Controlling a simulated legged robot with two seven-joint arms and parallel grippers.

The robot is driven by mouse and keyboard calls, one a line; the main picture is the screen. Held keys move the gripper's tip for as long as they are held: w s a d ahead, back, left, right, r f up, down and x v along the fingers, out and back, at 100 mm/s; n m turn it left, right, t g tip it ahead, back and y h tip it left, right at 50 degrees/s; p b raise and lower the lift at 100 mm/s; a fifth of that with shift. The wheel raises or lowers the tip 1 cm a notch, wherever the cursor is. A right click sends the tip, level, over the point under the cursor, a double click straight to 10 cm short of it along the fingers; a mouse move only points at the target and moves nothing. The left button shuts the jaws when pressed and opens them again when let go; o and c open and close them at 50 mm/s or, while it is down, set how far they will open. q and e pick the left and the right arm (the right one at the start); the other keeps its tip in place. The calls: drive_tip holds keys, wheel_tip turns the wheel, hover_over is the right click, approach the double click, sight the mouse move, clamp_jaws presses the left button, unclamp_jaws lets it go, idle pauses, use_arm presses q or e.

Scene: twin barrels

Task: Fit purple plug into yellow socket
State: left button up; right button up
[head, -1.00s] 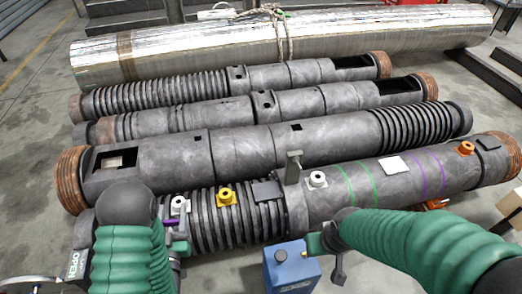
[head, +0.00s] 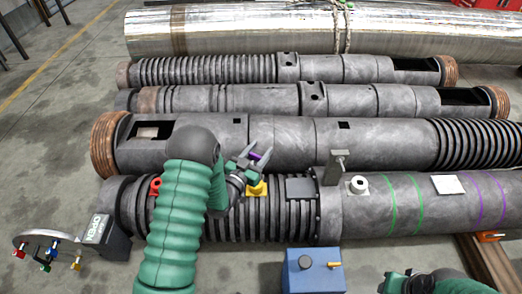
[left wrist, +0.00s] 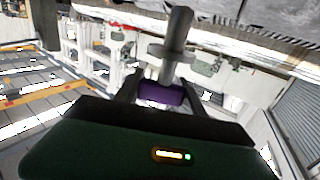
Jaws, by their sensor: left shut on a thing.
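My left gripper (head: 260,152) is shut on the purple plug (head: 256,156), above and just behind the yellow socket in the head view. In the left wrist view the purple plug (left wrist: 160,93) sits between the fingers, with a grey shaft (left wrist: 177,45) extending from it. The plug is apart from the socket. My right gripper (head: 394,282) shows only in part at the bottom edge, its fingers unclear.
A red socket (head: 155,187) and a white socket (head: 358,184) sit on the nearest barrel (head: 410,205). A grey post (head: 338,165) rises between the yellow and white sockets. A blue box (head: 313,270) stands in front. An OPEN-labelled device (head: 98,235) is at the left.

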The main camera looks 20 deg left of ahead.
use_arm(q)
wheel_tip(320, 180, down, 6)
drive_tip(key=b, duration=0.4)
drive_tip(key=shift+r, duration=0.2)
idle(1.1)
drive_tip(key=shift+f+b, duration=1.25)
drive_tip(key=shift+f, duration=0.55)
drive_tip(key=o, duration=1.5)
drive_tip(key=shift+o, duration=0.2)
